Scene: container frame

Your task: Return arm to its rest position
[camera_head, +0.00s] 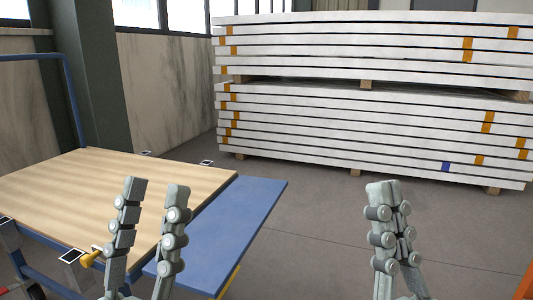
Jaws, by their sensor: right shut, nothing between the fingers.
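My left gripper (153,190) is at the lower left of the head view, pointing up in the picture. Its two grey fingers stand apart with nothing between them, and it is open. It overlaps the right part of the wooden cart top in the picture. My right gripper (388,190) is at the lower right of the head view, in front of the grey floor. Its fingers are together and it is shut with nothing held. Both arms' links below the grippers are cut off by the bottom edge.
A cart with a wooden top (100,185) and blue frame stands at the left. A blue panel (245,215) lies along its right side. A tall stack of white panels (350,120) on wooden blocks stands at the back. Grey floor (310,210) is clear between. An orange edge (525,285) shows at lower right.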

